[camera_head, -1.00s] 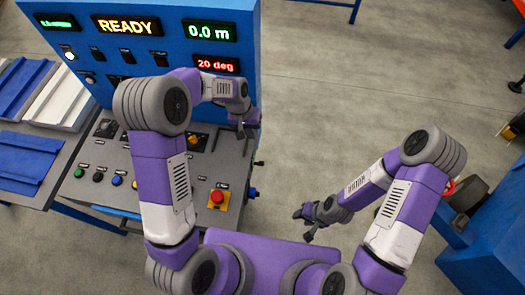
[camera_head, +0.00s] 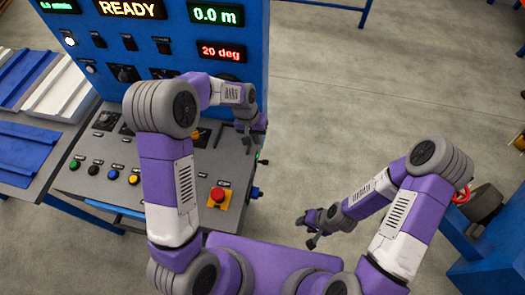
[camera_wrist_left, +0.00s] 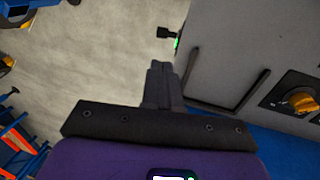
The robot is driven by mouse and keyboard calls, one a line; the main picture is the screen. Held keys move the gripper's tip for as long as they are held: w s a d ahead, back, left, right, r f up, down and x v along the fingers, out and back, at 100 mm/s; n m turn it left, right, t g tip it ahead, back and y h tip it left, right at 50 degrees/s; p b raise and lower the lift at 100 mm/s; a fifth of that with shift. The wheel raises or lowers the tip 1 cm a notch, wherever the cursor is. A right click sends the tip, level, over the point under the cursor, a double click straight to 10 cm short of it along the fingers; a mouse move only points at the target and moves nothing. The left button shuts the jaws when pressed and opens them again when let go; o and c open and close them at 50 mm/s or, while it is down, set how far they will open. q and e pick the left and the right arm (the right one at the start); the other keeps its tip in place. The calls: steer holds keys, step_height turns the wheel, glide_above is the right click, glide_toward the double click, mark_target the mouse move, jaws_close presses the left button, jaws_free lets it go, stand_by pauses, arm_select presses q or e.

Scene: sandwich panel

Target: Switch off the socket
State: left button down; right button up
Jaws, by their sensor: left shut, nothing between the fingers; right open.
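On the console's right side wall, a small dark fitting with a green spot (camera_head: 262,161) sticks out, and a blue fitting (camera_head: 255,192) sits below it. I cannot tell which is the socket. The wrist view shows a black fitting with a green glow (camera_wrist_left: 169,34) on the console's side, beyond my fingertips and apart from them. My left gripper (camera_head: 249,148) is shut and empty over the console's right edge; its closed fingers (camera_wrist_left: 159,68) show in the wrist view. My right gripper (camera_head: 311,232) is open and empty above the floor.
The sloped grey console (camera_head: 75,180) carries several buttons and a red emergency button (camera_head: 218,195). The blue upright panel (camera_head: 220,90) with lit displays rises behind. A table with blue and white panels (camera_head: 35,150) stands at left.

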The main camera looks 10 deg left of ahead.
mark_target(266, 162)
arm_select(q)
steer(key=b+x, duration=0.2)
steer(key=x, duration=1.1)
steer(key=shift+f, duration=0.35)
